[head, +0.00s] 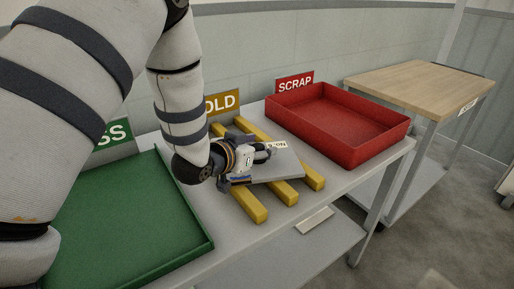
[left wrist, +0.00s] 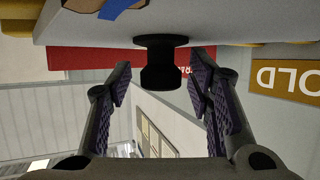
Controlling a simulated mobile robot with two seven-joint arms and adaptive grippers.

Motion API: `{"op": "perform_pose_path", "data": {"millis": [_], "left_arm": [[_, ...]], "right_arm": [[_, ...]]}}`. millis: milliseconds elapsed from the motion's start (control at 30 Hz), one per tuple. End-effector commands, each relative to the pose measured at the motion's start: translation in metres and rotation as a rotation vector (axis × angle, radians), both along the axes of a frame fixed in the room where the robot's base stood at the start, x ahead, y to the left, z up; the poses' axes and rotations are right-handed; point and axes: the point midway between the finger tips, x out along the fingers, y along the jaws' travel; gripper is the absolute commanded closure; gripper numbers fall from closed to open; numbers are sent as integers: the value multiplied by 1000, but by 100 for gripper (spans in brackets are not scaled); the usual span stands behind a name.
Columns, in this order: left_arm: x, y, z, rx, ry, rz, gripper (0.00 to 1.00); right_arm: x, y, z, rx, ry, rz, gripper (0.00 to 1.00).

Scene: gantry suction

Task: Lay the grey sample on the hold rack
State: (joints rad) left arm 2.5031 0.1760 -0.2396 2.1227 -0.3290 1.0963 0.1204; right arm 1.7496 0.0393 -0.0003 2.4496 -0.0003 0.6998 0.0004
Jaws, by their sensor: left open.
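The grey sample (head: 287,166) is a flat plate with a white label, and it appears to lie across the yellow bars of the hold rack (head: 248,207). In the left wrist view the plate (left wrist: 235,22) spans the top, and a black knob (left wrist: 160,68) sticks out from it. My left gripper (head: 263,155) is at the plate's near-left part. In the left wrist view its fingers (left wrist: 161,88) are open, one on each side of the knob, with gaps visible. The arm and gripper hide part of the plate and rack. My right gripper is not in view.
A green tray (head: 203,243) stands left of the rack and a red scrap tray (head: 375,150) stands right of it. The yellow hold sign (head: 222,103) is behind the rack. A wood-topped table (head: 420,83) stands at the back right.

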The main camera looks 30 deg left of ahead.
Motion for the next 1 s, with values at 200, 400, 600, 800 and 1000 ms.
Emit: {"op": "perform_pose_path", "data": {"millis": [200,400,600,800,1000], "left_arm": [[-23,0,16,-3,-6,1,53],[-72,0,39,-2,-12,1,53],[-104,0,49,0,-8,0,53],[-111,0,48,0,-1,0,53],[-111,0,47,0,0,0,53]], "right_arm": [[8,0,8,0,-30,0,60],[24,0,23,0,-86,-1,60],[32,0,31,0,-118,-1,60],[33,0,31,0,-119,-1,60],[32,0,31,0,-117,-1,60]]}}
